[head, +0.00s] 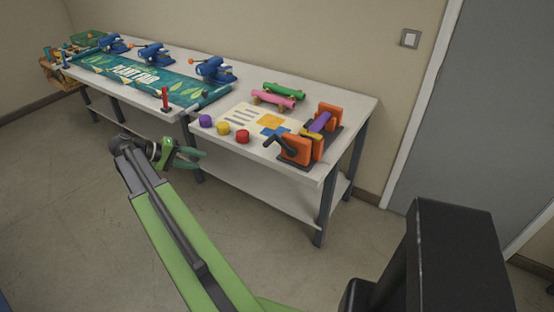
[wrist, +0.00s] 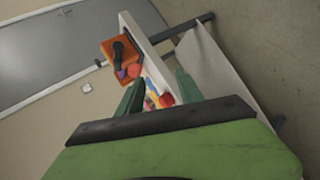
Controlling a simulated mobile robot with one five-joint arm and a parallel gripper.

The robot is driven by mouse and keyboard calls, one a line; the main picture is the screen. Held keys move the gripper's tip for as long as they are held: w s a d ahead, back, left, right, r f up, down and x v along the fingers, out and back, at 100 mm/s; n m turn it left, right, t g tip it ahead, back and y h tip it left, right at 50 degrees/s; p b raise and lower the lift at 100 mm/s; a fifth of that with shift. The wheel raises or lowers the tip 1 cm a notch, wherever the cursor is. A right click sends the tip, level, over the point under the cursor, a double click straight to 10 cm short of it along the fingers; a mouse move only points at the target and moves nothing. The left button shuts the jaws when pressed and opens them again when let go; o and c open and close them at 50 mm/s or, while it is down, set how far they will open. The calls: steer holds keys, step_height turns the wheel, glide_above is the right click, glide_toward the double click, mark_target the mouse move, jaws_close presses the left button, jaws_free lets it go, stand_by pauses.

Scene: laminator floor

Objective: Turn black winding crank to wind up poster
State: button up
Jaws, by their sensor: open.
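The black winding crank (head: 281,145) sticks out from the left front side of the orange winder (head: 297,148) near the right end of the white table. In the wrist view the black crank (wrist: 118,54) shows on the face of the orange winder (wrist: 108,45). A purple roll (head: 320,122) lies between the winder's orange end blocks. A poster (head: 238,119) with orange and blue shapes lies flat beside the winder. My gripper (head: 190,158) is open and empty, in front of the table and left of the crank, apart from it. Its green fingers also show in the wrist view (wrist: 158,92).
Purple (head: 206,121), yellow (head: 223,128) and red (head: 243,136) round pieces line the table's front edge. Pink and green rolls (head: 277,96) lie behind the poster. A teal banner (head: 140,80) and blue devices (head: 214,69) fill the left. The floor in front is clear.

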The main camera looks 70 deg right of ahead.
mark_target(277, 142)
steer(key=s+d+r+m+g+b, duration=0.25)
steer(key=s+d+m+g, duration=0.2)
steer(key=s+d, duration=0.55)
steer(key=d+b+x, duration=0.1)
steer(key=b+x, duration=0.2)
steer(key=x, duration=1.3)
steer(key=shift+r+b, duration=0.15)
steer(key=shift+b, duration=0.15)
steer(key=shift+s+d+n, duration=0.1)
steer(key=shift+d+n, duration=0.05)
steer(key=shift+n, duration=0.1)
jaws_close()
